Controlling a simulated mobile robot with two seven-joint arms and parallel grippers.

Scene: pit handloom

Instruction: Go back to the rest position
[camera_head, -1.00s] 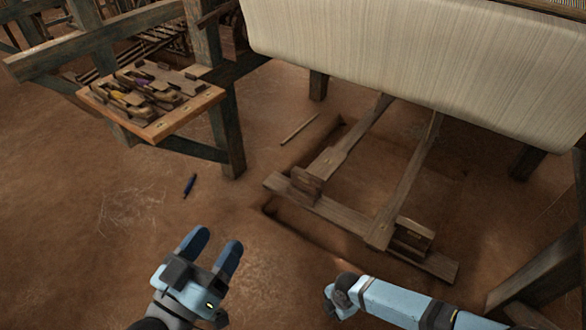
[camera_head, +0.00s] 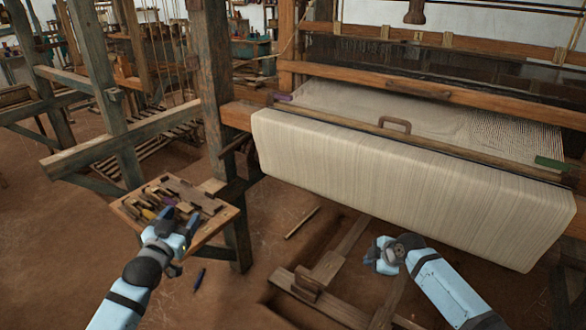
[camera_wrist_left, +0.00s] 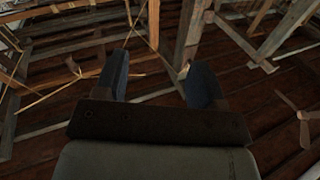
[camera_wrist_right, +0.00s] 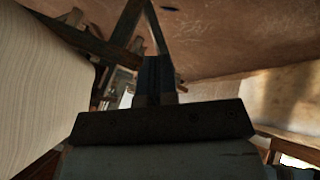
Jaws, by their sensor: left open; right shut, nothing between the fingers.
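The loom's cream cloth roll (camera_head: 400,180) fills the right. A wooden tray (camera_head: 128,207) with several shuttles sits by a post (camera_head: 212,90). Treadles (camera_head: 320,275) lie below. A dark blue pen-like object (camera_head: 199,280) and a thin stick (camera_head: 302,222) lie on the floor.

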